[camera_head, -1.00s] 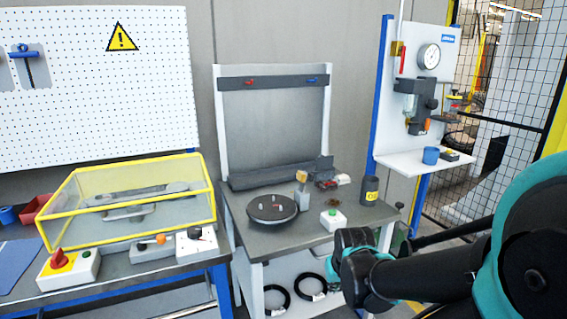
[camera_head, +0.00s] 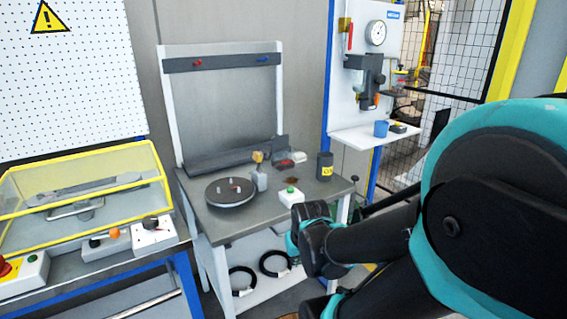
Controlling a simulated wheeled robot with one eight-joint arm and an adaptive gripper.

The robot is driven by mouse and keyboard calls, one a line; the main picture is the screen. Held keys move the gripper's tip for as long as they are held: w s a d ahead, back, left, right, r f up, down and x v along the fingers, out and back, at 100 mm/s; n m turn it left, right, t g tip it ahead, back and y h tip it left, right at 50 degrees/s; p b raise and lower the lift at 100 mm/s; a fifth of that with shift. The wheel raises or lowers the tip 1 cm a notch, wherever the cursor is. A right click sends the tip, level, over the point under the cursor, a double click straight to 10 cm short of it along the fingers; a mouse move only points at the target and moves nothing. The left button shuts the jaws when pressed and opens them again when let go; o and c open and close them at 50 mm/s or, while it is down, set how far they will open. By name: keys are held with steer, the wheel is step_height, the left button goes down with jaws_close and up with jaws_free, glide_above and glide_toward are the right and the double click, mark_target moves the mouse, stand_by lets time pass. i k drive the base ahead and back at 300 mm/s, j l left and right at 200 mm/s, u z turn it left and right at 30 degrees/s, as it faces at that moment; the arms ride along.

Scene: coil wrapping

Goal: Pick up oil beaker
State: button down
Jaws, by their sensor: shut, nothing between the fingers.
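My arm comes in from the right, with a dark and teal joint in front of the bench's right edge. My gripper's fingers do not show.
A yellow-framed clear cover (camera_head: 80,195) is at the left. A mesh fence (camera_head: 460,75) stands at the right.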

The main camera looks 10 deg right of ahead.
mark_target(325, 167)
steer(key=u, duration=0.35)
steer(key=l+u, duration=0.7)
steer(key=k+l+u, duration=0.1)
steer(key=u, duration=0.2)
steer(key=k+l+u, duration=0.1)
steer(key=l, duration=0.3)
steer(key=k+l, duration=0.2)
steer(key=l, duration=0.2)
steer(key=k+l+u, duration=0.15)
steer(key=l, duration=0.2)
steer(key=k+l, duration=0.2)
steer(key=l, duration=0.2)
steer(key=u, duration=0.05)
